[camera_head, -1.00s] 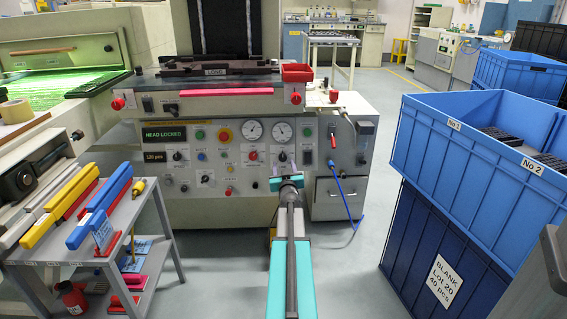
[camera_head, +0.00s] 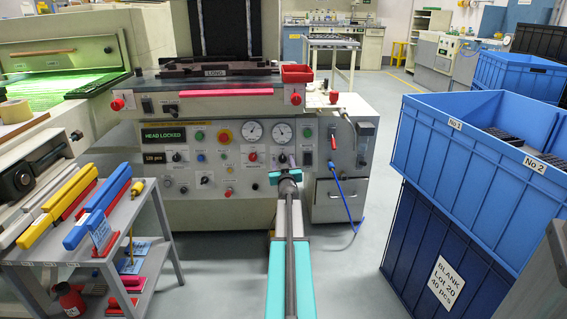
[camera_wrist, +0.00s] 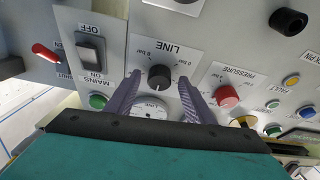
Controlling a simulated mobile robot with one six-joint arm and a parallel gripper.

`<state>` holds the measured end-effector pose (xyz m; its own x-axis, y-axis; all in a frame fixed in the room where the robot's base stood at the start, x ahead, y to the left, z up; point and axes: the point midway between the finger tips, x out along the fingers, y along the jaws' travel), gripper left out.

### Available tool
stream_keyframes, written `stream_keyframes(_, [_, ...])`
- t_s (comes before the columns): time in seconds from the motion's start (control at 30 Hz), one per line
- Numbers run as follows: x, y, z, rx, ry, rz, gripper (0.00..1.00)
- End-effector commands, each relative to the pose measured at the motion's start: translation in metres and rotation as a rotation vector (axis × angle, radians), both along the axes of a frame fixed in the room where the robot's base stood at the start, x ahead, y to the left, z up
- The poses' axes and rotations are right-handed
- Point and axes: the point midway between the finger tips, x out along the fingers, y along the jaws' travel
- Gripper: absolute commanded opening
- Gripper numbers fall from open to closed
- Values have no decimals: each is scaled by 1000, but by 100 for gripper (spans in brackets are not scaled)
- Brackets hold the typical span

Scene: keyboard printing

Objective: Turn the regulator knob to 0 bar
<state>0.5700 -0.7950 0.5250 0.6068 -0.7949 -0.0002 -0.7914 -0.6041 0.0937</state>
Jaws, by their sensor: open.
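The regulator knob (camera_wrist: 160,77) is round and black, on a plate marked LINE on the grey machine panel. The wrist view shows it upside down, with bar labels to both sides; its pointer is too small to read surely. In the head view the knob (camera_head: 282,158) shows just above the end of my arm. My gripper (camera_wrist: 158,84) is open, with one grey finger on each side of the knob and a gap visible at both sides. In the head view my gripper (camera_head: 287,177) is in front of the panel and hides part of it.
A red PRESSURE knob (camera_wrist: 226,96) sits close beside one finger. A MAINS rocker switch (camera_wrist: 90,53) is at the other side. A gauge (camera_wrist: 150,108) lies between the fingers, partly hidden. Blue crates (camera_head: 415,220) stand right, a grey cart (camera_head: 150,215) left.

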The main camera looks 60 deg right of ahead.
Motion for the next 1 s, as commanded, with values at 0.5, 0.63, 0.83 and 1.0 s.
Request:
stream_keyframes(0.5, [0,-1,0,-1,1,0,7])
stream_keyframes(0.63, [0,0,0,0,1,0,7])
stream_keyframes(0.83, [0,1,-1,-1,4,2,7])
stream_keyframes(1.0, [0,2,-1,-3,6,3,7])
